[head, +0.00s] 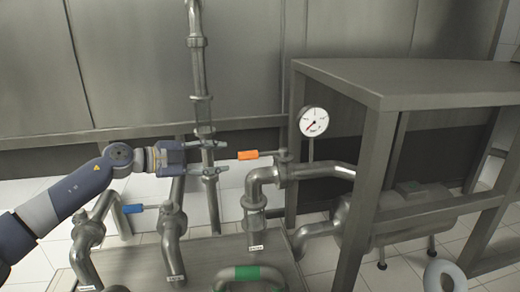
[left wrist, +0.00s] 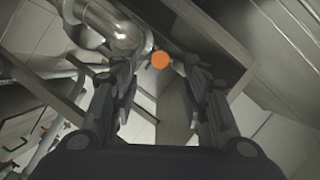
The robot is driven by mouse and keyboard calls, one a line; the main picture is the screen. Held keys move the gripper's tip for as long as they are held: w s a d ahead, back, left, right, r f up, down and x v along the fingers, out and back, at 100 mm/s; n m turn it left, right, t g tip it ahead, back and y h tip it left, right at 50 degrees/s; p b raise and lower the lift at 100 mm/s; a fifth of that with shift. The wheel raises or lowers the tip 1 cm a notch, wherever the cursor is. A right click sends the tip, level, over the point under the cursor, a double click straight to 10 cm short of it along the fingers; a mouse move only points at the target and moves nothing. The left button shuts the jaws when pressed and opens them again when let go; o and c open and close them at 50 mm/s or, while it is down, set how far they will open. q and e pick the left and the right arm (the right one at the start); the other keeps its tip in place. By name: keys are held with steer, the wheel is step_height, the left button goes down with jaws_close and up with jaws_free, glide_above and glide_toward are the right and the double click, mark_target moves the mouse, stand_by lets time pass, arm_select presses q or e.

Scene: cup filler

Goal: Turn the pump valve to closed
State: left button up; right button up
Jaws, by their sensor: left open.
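A valve handle with an orange grip (head: 249,155) points left from the pipework below the gauge, about level. A blue handle (head: 133,209) is at the left and a green handle (head: 247,272) is at the bottom. The pipe labels are too small to read, so I cannot tell which handle is the pump valve. My left gripper (head: 222,157) is open and empty, just left of the orange grip. In the left wrist view the orange end (left wrist: 160,61) shows between the fingertips, apart from both. My right gripper is not in view.
A vertical pipe (head: 200,75) passes by my left gripper. A white dial gauge (head: 313,121) stands above the orange handle's pipe. A grey metal frame (head: 375,150) fills the right side. Bent pipes (head: 170,240) rise below my left arm.

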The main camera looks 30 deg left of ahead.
mark_target(239, 156)
arm_select(q)
steer(key=p+x, duration=0.1)
steer(key=x, duration=0.1)
steer(key=p+x, duration=0.1)
steer(key=x, duration=0.1)
steer(key=p+x, duration=0.1)
steer(key=x, duration=0.2)
steer(key=shift+d+r+p, duration=0.35)
steer(key=shift+w+d+f, duration=0.1)
steer(key=shift+w+d, duration=0.25)
steer(key=shift+d, duration=0.05)
steer(key=shift+w+d+f, duration=0.15)
steer(key=shift+w+f, duration=0.1)
steer(key=shift+w, duration=0.05)
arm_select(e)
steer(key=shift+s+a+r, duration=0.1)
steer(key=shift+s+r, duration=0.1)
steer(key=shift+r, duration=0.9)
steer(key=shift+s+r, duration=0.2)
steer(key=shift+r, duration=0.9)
arm_select(q)
steer(key=shift+s+r, duration=0.1)
jaws_close()
